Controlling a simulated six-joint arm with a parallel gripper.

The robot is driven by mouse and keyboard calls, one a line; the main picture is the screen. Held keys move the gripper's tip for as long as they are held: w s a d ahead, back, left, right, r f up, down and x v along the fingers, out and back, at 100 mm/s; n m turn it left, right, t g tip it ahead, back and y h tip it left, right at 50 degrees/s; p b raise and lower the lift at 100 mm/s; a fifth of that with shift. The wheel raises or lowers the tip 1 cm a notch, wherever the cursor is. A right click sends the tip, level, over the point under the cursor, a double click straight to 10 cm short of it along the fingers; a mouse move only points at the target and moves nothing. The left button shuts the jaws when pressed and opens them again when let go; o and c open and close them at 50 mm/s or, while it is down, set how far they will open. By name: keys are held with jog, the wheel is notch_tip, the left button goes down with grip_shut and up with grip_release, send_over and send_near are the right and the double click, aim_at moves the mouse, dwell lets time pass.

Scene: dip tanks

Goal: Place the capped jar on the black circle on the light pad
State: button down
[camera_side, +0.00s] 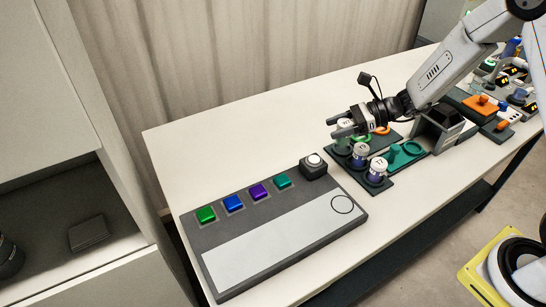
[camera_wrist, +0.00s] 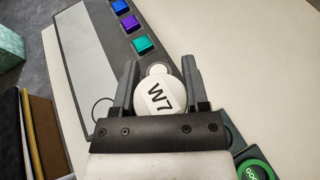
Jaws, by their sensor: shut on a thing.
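My gripper (camera_side: 345,129) is shut on a capped jar, whose white lid marked W7 (camera_wrist: 156,101) sits between the two fingers in the wrist view. In the side view the held jar is mostly hidden by the fingers, near the dark jar rack. The light pad (camera_side: 265,245) is a long pale strip on a dark grey board. The black circle (camera_side: 342,204) is an outline at the pad's right end, to the front of my gripper. In the wrist view the circle (camera_wrist: 97,110) shows left of the gripper, partly hidden by it.
Two other capped jars (camera_side: 361,152) (camera_side: 377,171) stand in the dark rack. Coloured buttons (camera_side: 234,203) line the board's back, with a black box with a white knob (camera_side: 314,163) at its far corner. A green ring (camera_wrist: 255,170) lies right of the gripper. The table behind the board is clear.

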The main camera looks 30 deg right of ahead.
jog(key=s+a, duration=0.7)
jog(key=s, duration=0.3)
jog(key=shift+s+h, duration=0.3)
jog(key=shift+s, duration=0.05)
jog(key=shift+f, duration=0.1)
send_over(335, 205)
jog(key=shift+f, duration=2.15)
jog(key=shift+f, duration=0.1)
jog(key=shift+f, duration=1.65)
jog(key=shift+f, duration=0.1)
jog(key=shift+c, duration=0.5)
grip_release()
